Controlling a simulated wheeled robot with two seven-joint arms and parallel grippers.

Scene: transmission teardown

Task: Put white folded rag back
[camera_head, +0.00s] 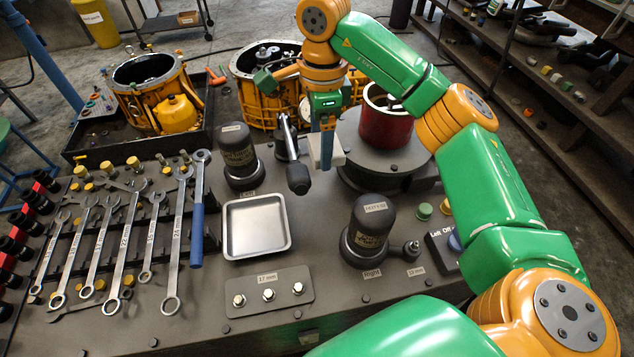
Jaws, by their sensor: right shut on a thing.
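The white folded rag (338,152) is a small pale block in the upper middle of the head view. My right gripper (326,148) points down and is shut on the rag, with a finger covering its middle. It holds the rag over the bench (325,215), just left of the round dark stand with the red pot (384,118). Whether the rag touches anything below cannot be told. My left gripper is not in view.
Wrenches (187,225) fill the left side. Orange housings (160,95) stand behind.

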